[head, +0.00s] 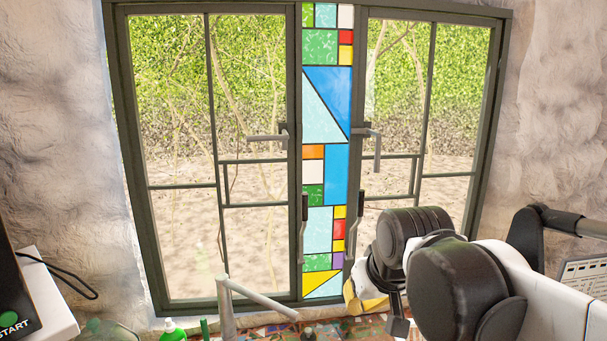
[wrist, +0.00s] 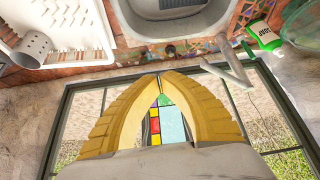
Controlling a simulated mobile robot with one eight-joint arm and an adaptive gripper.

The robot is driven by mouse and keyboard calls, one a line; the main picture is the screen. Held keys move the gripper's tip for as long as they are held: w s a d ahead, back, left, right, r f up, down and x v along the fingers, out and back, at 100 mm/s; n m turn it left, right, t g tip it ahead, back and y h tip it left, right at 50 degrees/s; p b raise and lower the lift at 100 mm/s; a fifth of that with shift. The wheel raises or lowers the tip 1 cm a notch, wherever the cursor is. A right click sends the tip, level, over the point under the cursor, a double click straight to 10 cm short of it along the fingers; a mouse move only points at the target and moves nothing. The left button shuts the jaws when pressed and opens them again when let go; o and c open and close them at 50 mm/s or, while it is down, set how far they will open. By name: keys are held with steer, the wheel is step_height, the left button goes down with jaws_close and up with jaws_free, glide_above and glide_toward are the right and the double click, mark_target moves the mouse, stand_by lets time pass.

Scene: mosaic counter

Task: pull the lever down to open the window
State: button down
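The window (head: 296,180) has two dark-framed panes with a stained-glass strip (head: 324,105) between them. Both panes look closed. The left pane has a grey lever (head: 265,137) lying level and pointing left. The right pane has a grey lever (head: 377,152) whose arm hangs down. Dark handles sit lower on both inner frames. My gripper (head: 362,305) is low in front of the window, below the right lever and apart from it. In the wrist view its yellow fingers (wrist: 160,76) meet at the tips with nothing between them. Neither lever shows clearly there.
A grey faucet (head: 228,300) rises at the lower middle. A green bottle (head: 172,331) stands left of it; it also shows in the wrist view (wrist: 265,37). The wrist view shows a sink (wrist: 170,24) and a white rack (wrist: 75,40). The mosaic counter runs below the window.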

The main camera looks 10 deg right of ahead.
steer(key=w+a+r+g+p, duration=0.1)
steer(key=w+a+r+p, duration=0.2)
steer(key=w+r+p, duration=1.2)
step_height(320, 180, up, 6)
steer(key=n+g+p, duration=0.1)
steer(key=n+p, duration=0.1)
steer(key=p, duration=0.5)
glide_above(304, 198)
steer(key=w, duration=0.1)
steer(key=shift+d+f, duration=0.15)
steer(key=shift+d, duration=0.3)
steer(key=p+x, duration=0.1)
steer(key=x, duration=0.3)
steer(key=p+x, duration=0.1)
steer(key=x, duration=0.2)
steer(key=p+x, duration=0.1)
steer(key=x, duration=0.3)
steer(key=shift+s+a+f, duration=0.1)
steer(key=shift+s+f, duration=0.15)
steer(key=shift+f, duration=0.2)
steer(key=shift+s, duration=0.7)
steer(key=shift+w, duration=0.2)
steer(key=shift+s, duration=0.1)
